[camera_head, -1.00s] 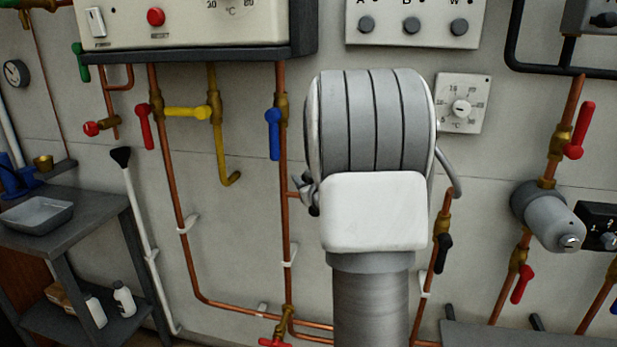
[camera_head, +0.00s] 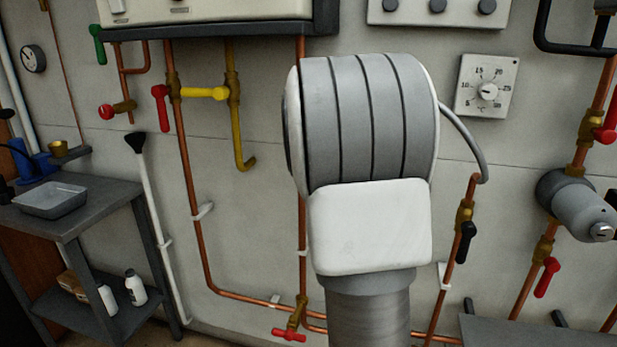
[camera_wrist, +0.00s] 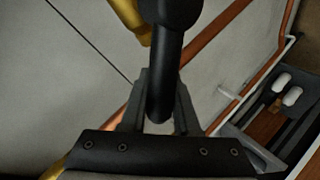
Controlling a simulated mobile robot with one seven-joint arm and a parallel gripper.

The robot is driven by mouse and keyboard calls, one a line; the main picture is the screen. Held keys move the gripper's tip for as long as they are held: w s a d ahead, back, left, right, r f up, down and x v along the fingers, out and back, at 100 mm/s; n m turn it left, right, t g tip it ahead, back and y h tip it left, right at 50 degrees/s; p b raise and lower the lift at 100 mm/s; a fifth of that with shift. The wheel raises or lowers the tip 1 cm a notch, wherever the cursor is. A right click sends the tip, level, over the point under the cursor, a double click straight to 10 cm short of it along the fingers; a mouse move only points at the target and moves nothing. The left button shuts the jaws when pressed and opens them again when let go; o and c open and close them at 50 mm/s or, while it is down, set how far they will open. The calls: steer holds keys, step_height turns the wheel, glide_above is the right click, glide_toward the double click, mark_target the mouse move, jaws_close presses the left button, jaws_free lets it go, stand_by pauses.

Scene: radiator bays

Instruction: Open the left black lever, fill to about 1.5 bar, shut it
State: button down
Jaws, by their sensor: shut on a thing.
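In the wrist view my gripper (camera_wrist: 161,95) is shut on a black lever (camera_wrist: 165,65), its handle between the two grey fingers. A brass fitting (camera_wrist: 132,18) shows beside the lever's upper end. In the head view my arm hides the gripper and the held lever. Another black lever (camera_head: 466,243) hangs on a copper pipe right of my arm, on a valve below a grey hose; my gripper is not on it. A round white-faced gauge (camera_head: 33,58) is on the wall at far left; its reading is too small to tell.
A yellow lever (camera_head: 205,93) and red levers (camera_head: 160,108) (camera_head: 288,335) sit on pipes left of my arm. A grey pump-like cylinder (camera_head: 577,205) and a red lever (camera_head: 546,278) are at right. A shelf (camera_head: 95,208) with a tray stands at left.

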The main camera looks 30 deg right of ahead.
steer(key=shift+f, duration=0.1)
stand_by(0.3)
steer(key=c, duration=0.7)
jaws_free()
steer(key=shift+o, duration=0.2)
